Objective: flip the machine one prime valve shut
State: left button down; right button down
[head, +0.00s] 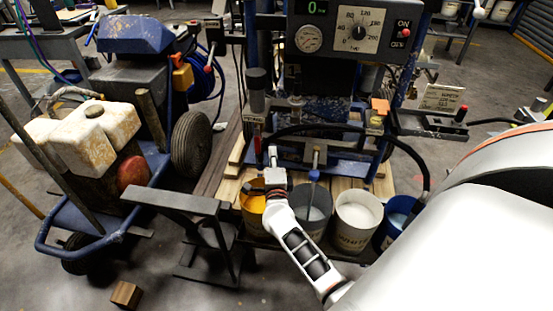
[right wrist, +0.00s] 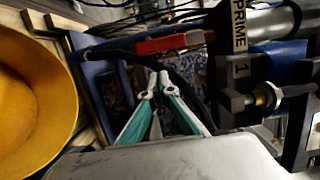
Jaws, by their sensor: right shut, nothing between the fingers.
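A tag reading PRIME 1 (right wrist: 239,30) hangs upright in the right wrist view, right of my gripper. A red bar-like part (right wrist: 170,43) lies just beyond my fingertips in that view; it may be the valve's handle, but I cannot tell for certain. In the head view a small red part (head: 257,144) shows left of my gripper, below a grey cylinder. My right gripper (head: 273,150) is shut and empty at the machine's lower front, above the buckets. Its fingertips show close together in the wrist view (right wrist: 158,75). Whether they touch the red part is unclear. My left gripper is out of view.
Buckets stand below: yellow paint (head: 252,203), grey (head: 313,215), white (head: 357,220) and blue (head: 397,216). A black hose (head: 420,150) arches around the machine front. The gauge panel (head: 345,30) is above. A dark metal stand (head: 175,202) and a blue cart (head: 75,235) are left.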

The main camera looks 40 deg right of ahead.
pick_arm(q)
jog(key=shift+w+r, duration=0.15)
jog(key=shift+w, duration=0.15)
pick_arm(e)
jog(key=shift+w+a, duration=0.85)
jog(key=shift+w, duration=0.05)
